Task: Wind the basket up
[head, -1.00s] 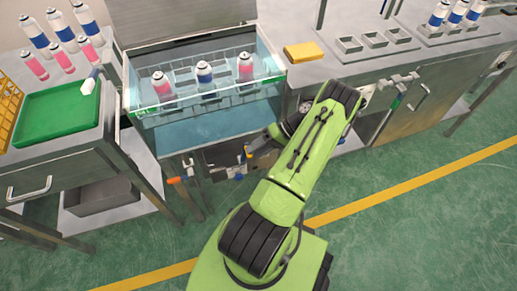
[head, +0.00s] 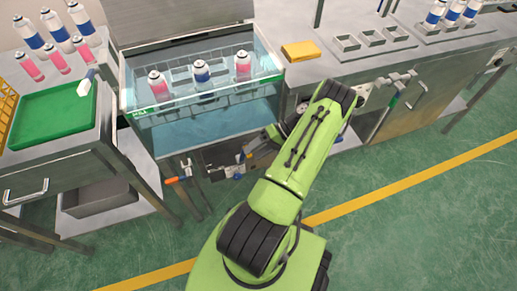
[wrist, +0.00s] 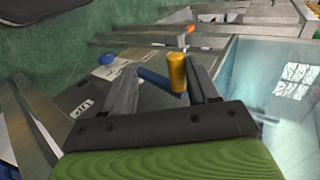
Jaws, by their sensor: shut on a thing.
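The basket (head: 222,91) is a wire rack inside the glass-fronted water tank (head: 200,128). It holds a pink can (head: 158,88), a blue-and-white can (head: 202,77) and another pink can (head: 242,69), all upright, their tops above the tank's front rim. In the wrist view, a yellow crank handle (wrist: 177,74) on a blue crank arm (wrist: 152,77) sits between the dark fingers of my gripper (wrist: 170,90), which is shut on it. In the head view my gripper (head: 258,146) is low at the tank's front, partly hidden by my arm.
An orange-handled valve (head: 178,180) is left of the crank, on the stand's front. A green tray (head: 50,118) is on the left table.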

